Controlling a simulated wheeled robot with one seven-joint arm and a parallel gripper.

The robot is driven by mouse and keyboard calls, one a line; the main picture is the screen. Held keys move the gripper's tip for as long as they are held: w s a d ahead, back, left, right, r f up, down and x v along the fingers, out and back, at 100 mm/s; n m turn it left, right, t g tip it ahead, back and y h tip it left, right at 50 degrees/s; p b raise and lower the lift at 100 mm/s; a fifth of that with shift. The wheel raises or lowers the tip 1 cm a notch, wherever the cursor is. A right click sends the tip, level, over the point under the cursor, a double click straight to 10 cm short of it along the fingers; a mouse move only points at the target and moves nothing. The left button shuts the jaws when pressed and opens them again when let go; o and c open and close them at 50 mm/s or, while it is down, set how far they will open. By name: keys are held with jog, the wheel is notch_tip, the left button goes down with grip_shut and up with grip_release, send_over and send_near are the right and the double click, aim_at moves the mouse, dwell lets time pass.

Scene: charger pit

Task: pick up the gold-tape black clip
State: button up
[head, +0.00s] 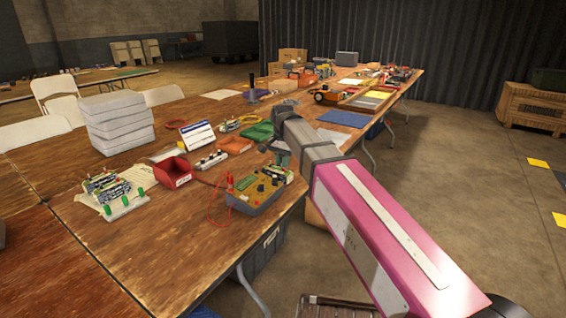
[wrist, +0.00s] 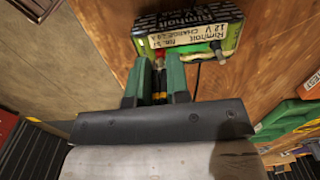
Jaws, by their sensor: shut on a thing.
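In the wrist view my gripper (wrist: 157,76) has its two green fingers closed on a narrow black clip (wrist: 159,84) with a gold-yellow band. The clip sits between the fingers, partly hidden by them. Just beyond the fingertips is a black and green Rimholt 12 V charger (wrist: 190,26) with a red post and a grey post. The clip's tip is close to the red post; I cannot tell whether they touch. In the head view my gripper (head: 281,155) is over the table's right edge, and the clip cannot be made out there.
A grey box with a circuit board (head: 258,194) and a red lead (head: 213,205) lie in front of my gripper on the wooden table (head: 165,252). A red bin (head: 171,172) stands to the left. Green and orange trays lie behind.

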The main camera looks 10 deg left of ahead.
jog(key=shift+r, duration=0.7)
notch_tip(320, 180, up, 3)
jog(key=shift+f, duration=0.15)
jog(key=s+a+r, duration=0.6)
jog(key=s, duration=0.4)
jog(key=shift+r, duration=0.3)
jog(key=shift+s, duration=0.1)
jog(key=w+f+m, duration=0.3)
jog(key=w+m, duration=1)
jog(key=m, duration=0.5)
jog(key=shift+f, duration=0.3)
jog(key=shift+f, duration=0.15)
